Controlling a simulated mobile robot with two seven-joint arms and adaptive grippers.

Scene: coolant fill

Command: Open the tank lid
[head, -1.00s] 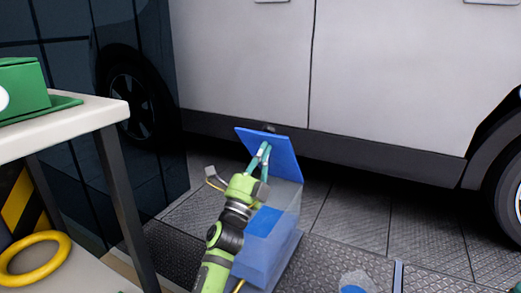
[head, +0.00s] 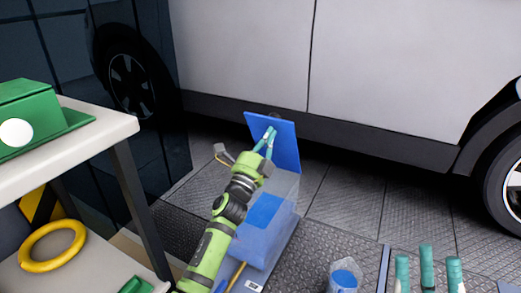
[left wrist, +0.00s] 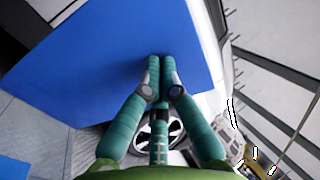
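The tank (head: 283,187) is a clear box with blue inside, on the floor beside the vehicle. Its blue lid (head: 287,150) stands raised at the tank's far side, steeply tilted. My left gripper (head: 270,136) is at the lid's near face, above the tank. In the left wrist view its fingertips (left wrist: 161,62) are together in front of the blue lid (left wrist: 95,65), with no lid edge visible between them. Whether they touch the lid is hard to tell. My right gripper (head: 427,262) shows at the bottom right, fingers spread and empty.
A clear container with blue inside (head: 345,276) is at the bottom, left of my right gripper. A white table (head: 85,150) with a green box (head: 27,117) stands at left, a yellow ring (head: 52,246) on its lower shelf. The pale vehicle (head: 400,75) closes off the back.

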